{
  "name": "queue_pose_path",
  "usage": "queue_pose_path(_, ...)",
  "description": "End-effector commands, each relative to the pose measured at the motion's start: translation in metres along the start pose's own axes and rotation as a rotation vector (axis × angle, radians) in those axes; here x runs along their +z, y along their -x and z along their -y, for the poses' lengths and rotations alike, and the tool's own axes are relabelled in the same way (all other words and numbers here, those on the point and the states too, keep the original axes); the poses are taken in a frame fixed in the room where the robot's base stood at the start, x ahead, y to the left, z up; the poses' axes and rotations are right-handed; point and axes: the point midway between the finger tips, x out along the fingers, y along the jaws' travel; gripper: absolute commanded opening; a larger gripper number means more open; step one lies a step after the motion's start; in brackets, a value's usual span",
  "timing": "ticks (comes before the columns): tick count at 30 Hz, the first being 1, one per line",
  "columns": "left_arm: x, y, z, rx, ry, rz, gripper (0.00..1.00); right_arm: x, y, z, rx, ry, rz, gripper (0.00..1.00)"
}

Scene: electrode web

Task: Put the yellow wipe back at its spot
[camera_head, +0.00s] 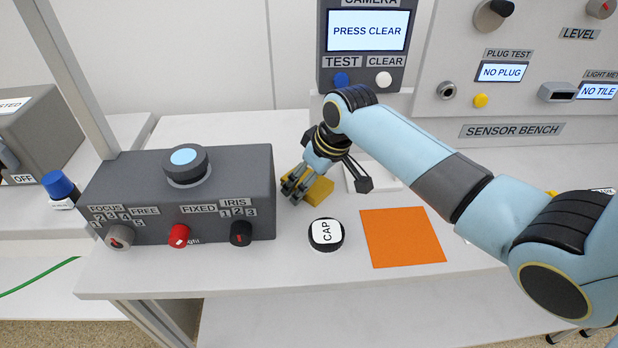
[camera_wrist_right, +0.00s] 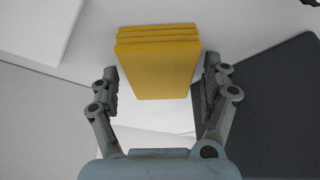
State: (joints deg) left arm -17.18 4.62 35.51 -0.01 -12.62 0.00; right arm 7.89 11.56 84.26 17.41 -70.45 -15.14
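The yellow wipe (camera_head: 320,191) is a folded, layered block by the right end of the dark grey box, partly hidden by my right gripper (camera_head: 296,188) in the head view. In the right wrist view the wipe (camera_wrist_right: 158,65) lies between the two fingers of my right gripper (camera_wrist_right: 161,88). The fingers stand apart on either side of it, with a narrow gap showing at each side. I cannot tell whether the wipe rests fully on the table. Its spot is not clearly marked. My left gripper is not in view.
A dark grey box (camera_head: 225,205) with knobs stands left of the gripper. A black CAP disc (camera_head: 326,234) and an orange square (camera_head: 402,238) lie on the white table (camera_head: 200,275) in front. A white plate (camera_head: 385,183) lies behind my right arm. The sensor bench (camera_head: 520,105) stands behind.

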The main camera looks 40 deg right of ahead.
Motion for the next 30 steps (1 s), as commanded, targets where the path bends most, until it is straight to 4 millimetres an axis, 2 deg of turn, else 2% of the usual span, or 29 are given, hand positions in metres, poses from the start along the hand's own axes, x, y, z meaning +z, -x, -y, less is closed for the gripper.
queue_pose_path(8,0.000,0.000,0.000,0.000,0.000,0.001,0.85,0.000,0.001,0.000,0.000,0.000,0.000,0.85)
queue_pose_path(11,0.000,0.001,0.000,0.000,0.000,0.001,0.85,-0.001,0.007,-0.001,0.001,0.000,-0.001,0.85)
queue_pose_path(14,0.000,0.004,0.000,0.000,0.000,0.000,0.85,-0.002,0.022,-0.001,0.003,0.001,-0.002,0.85)
queue_pose_path(24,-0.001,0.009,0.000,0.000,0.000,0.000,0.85,-0.001,0.097,-0.001,0.002,0.002,-0.001,0.85)
queue_pose_path(30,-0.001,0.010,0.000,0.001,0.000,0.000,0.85,-0.001,0.119,-0.001,0.001,0.000,-0.001,0.85)
